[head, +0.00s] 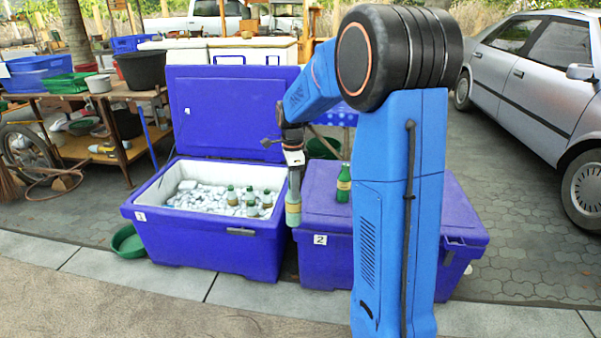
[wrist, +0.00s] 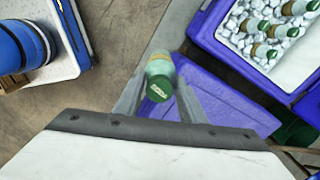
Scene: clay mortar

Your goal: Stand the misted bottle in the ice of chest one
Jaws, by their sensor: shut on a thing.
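My gripper (head: 293,186) is shut on the misted bottle (head: 293,212), a pale, frosted bottle with a tan label. It hangs roughly upright near the front left corner of chest two, outside chest one. In the wrist view the bottle (wrist: 159,68) shows its green cap between the two fingers. Chest one (head: 205,248), marked 1, is open at the left, with its blue lid (head: 225,110) raised behind. It holds white ice (head: 200,197) with several green bottles (head: 250,197) standing toward its right side. Its ice also shows in the wrist view (wrist: 235,20).
Chest two (head: 325,262), marked 2, is closed beside chest one, with a green bottle (head: 343,184) on its lid. A green basin (head: 128,243) lies left of chest one. A table (head: 125,95) stands behind left, a silver car (head: 545,90) at right. Ice at chest one's left is clear of bottles.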

